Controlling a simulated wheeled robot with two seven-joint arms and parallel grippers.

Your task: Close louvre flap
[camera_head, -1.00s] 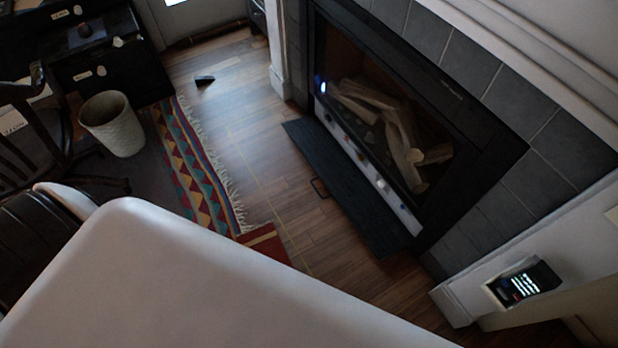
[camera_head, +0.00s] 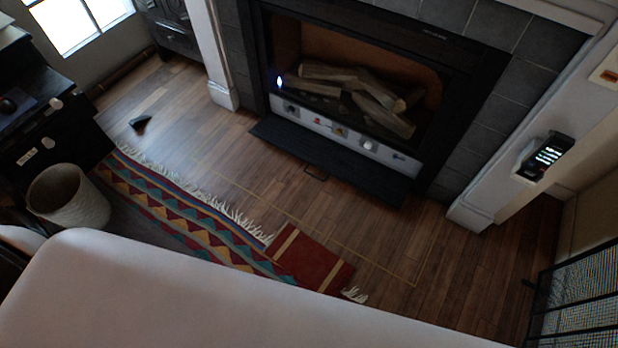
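The louvre flap, a long dark slatted panel (camera_head: 330,162), lies folded down and open at the foot of the fireplace (camera_head: 360,75). Above its hinge side, a pale control strip (camera_head: 345,135) with several knobs and labels is exposed. A thin wire handle (camera_head: 315,173) shows at the flap's front edge, near the floor. Neither of my grippers is in view, and nothing touches the flap.
Wooden floor (camera_head: 400,235) in front of the flap is clear. A patterned fringed rug (camera_head: 190,215), a woven bin (camera_head: 68,197) and a small dark wedge (camera_head: 140,122) lie left. A black mesh screen (camera_head: 575,300) stands lower right. A lit device (camera_head: 545,157) hangs on the right wall.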

